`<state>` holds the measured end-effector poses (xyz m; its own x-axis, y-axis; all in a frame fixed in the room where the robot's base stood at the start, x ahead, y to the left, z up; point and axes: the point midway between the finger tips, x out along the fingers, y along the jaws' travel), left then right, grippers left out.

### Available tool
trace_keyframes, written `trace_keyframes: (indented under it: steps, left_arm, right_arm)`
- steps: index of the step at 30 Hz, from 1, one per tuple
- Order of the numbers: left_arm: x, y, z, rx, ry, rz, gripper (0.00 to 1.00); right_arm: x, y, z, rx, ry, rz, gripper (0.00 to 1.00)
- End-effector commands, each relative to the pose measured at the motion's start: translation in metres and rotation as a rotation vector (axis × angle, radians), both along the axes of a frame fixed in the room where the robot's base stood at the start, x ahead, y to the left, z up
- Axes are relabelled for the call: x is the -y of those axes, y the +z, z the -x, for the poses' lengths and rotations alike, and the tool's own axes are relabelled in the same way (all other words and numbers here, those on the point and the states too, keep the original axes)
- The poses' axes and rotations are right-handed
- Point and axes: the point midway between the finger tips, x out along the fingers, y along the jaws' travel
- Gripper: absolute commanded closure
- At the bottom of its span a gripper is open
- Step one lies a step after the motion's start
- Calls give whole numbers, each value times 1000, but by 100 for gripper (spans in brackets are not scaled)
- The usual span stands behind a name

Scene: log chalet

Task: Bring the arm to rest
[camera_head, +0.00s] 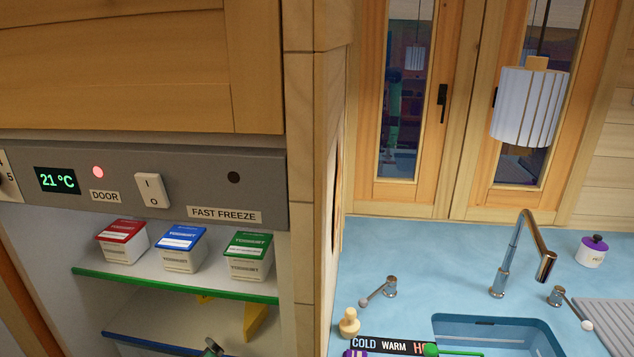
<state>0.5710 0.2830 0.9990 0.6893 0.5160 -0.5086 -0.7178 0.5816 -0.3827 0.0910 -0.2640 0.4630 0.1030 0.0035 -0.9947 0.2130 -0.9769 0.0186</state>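Neither of my grippers shows clearly in the head view, so I cannot see what either one holds or whether it is open. A small grey and green piece (213,347) shows at the bottom edge, in front of the lower fridge shelf; I cannot tell what it is. The open fridge (225,160) fills the left side, with a panel reading 21 °C, a lit red lamp over DOOR and a dark lamp over FAST FREEZE.
Red (122,241), blue (181,249) and green (248,256) yoghurt tubs stand on the green-edged shelf (170,285). At right, a blue counter (410,270) holds a sink (490,328), a tap (515,250) and a lidded jar (592,251). A lamp (530,107) hangs above.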

Motion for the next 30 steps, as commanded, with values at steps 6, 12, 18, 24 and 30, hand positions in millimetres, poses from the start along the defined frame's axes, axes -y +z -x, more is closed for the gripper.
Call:
trace_keyframes:
  steps: [6,12,18,24,30]
  left_arm:
    - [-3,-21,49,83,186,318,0]
    - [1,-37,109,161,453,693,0]
    - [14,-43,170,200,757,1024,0]
    - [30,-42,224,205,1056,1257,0]
    - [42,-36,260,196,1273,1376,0]
  right_arm:
    - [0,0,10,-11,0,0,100]
    - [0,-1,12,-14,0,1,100]
    - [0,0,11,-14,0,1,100]
    - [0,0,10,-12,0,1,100]
    - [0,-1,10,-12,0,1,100]
